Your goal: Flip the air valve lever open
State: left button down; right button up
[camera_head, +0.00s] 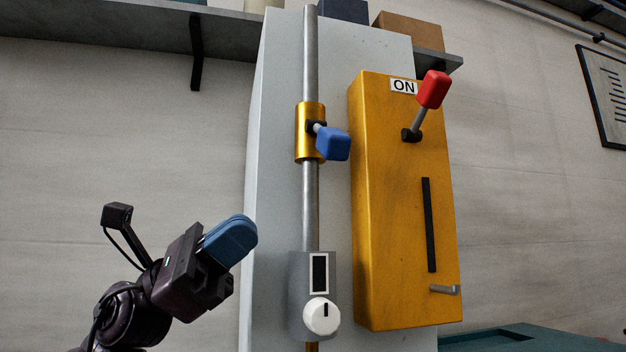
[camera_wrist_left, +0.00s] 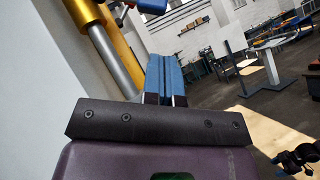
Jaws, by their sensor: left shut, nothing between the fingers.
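The air valve has a gold body (camera_head: 302,142) around a vertical grey pipe (camera_head: 310,205) on the pale cabinet. Its blue lever (camera_head: 333,144) sticks out toward the right and front, across the pipe. In the left wrist view the gold body (camera_wrist_left: 84,12) is at the top left, and part of the blue lever (camera_wrist_left: 150,5) is cut off at the top edge. My left gripper (camera_head: 243,232) is shut and empty, with its blue fingers together. It is left of the pipe and below the lever, apart from both. The fingers also show in the left wrist view (camera_wrist_left: 165,72).
A yellow box (camera_head: 388,230) right of the pipe carries a red-knobbed lever (camera_head: 432,90) raised beside an ON label. A grey unit with a white knob (camera_head: 321,317) is low on the pipe. A shelf (camera_head: 110,32) runs behind. Free room lies left of the cabinet.

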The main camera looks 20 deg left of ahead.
pick_arm(q)
jog(key=shift+r, duration=0.1)
jog(key=p, duration=0.4)
send_near(338, 160)
jog(key=x, duration=0.5)
jog(key=shift+w+a+r, duration=0.15)
jog(key=shift+w+r, duration=0.2)
jog(key=shift+w, duration=0.05)
jog(key=shift+d+r, duration=0.2)
jog(key=shift+d, duration=0.35)
jog(key=shift+w, duration=0.15)
